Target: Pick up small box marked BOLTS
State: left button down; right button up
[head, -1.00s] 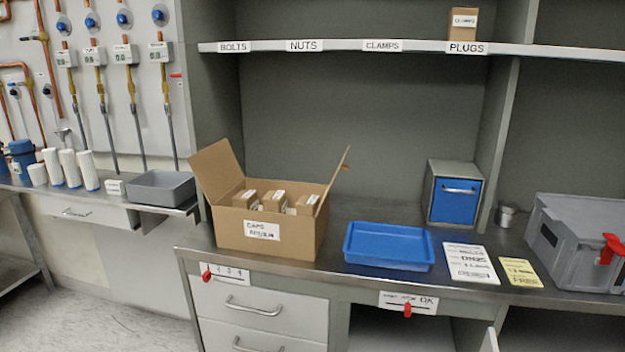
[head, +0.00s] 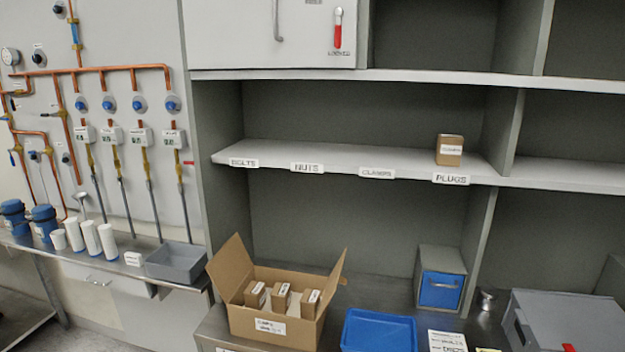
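An open cardboard box (head: 257,327) stands on the counter in the head view, its flaps raised and a label on its front. Several small brown boxes stand inside it: a left one (head: 255,294), a middle one (head: 280,297) and a right one (head: 309,303). Their labels are too small to read, so I cannot tell which is marked BOLTS. Another small box (head: 449,150), with a label that seems to read CLAMPS, stands on the shelf above the PLUGS label. Neither of my grippers is in view.
The shelf (head: 330,158) carries the labels BOLTS, NUTS, CLAMPS and PLUGS and is bare on its left. A blue tray (head: 379,332), a blue-fronted bin (head: 440,290) and a grey case (head: 570,322) stand on the counter. A grey tray (head: 176,263) is at left.

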aim_at(255, 293)
jog(key=j+z, duration=0.35)
jog(key=k+j+z, duration=0.15)
jog(key=j+z, duration=0.25)
jog(key=k+j+z, duration=0.15)
jog(key=j+z, duration=0.2)
jog(key=k+j+z, duration=0.2)
jog(key=j+z, duration=0.15)
jog(key=i+j+u, duration=0.1)
jog(key=i+u, duration=0.15)
jog(key=u, duration=0.25)
jog(key=i+u, duration=0.25)
jog(key=u, duration=0.25)
